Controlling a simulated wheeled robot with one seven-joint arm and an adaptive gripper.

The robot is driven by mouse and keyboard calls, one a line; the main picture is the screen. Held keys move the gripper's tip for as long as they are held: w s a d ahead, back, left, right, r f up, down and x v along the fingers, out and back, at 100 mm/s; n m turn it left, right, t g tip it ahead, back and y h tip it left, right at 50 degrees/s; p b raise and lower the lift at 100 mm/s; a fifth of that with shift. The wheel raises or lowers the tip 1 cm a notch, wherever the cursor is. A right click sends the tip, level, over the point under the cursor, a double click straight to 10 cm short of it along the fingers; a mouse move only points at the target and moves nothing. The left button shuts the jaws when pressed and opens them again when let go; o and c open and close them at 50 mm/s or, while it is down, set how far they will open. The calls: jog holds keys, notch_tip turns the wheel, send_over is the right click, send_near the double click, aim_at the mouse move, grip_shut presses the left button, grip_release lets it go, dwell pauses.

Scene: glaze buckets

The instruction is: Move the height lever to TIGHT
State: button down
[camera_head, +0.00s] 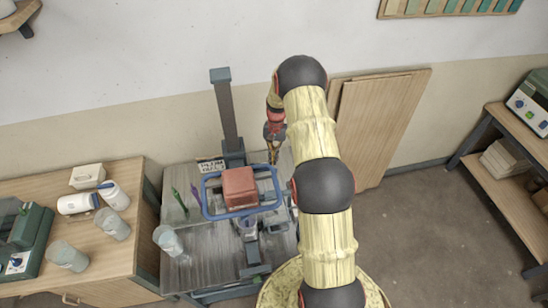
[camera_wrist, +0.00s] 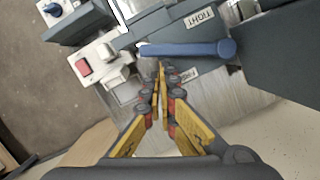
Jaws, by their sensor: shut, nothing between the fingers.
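The height lever (camera_wrist: 185,49) is a blue bar with a rounded knob at its right end in the wrist view. It lies between the TIGHT label (camera_wrist: 200,17) and a second, partly blurred label (camera_wrist: 190,76) that seems to read FREE. My gripper (camera_wrist: 160,64) is shut and empty, with yellow fingers together. The fingertips are right beside the lever's left part; I cannot tell whether they touch it. In the head view my gripper (camera_head: 273,158) points down by the machine's column (camera_head: 227,115). I cannot make out the lever there.
A blue frame (camera_head: 211,213) surrounds a red block (camera_head: 239,187) close to my gripper. A red switch (camera_wrist: 83,67) on a white box shows in the wrist view. Boards (camera_head: 385,120) lean on the wall.

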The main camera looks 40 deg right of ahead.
jog(key=shift+s+a+m+t+b, duration=0.25)
jog(key=shift+s+a+m+b, duration=0.2)
jog(key=shift+s+m, duration=0.5)
jog(key=shift+s+a+m+t+b, duration=0.3)
jog(key=shift+s+a+m, duration=0.25)
jog(key=shift+m, duration=0.8)
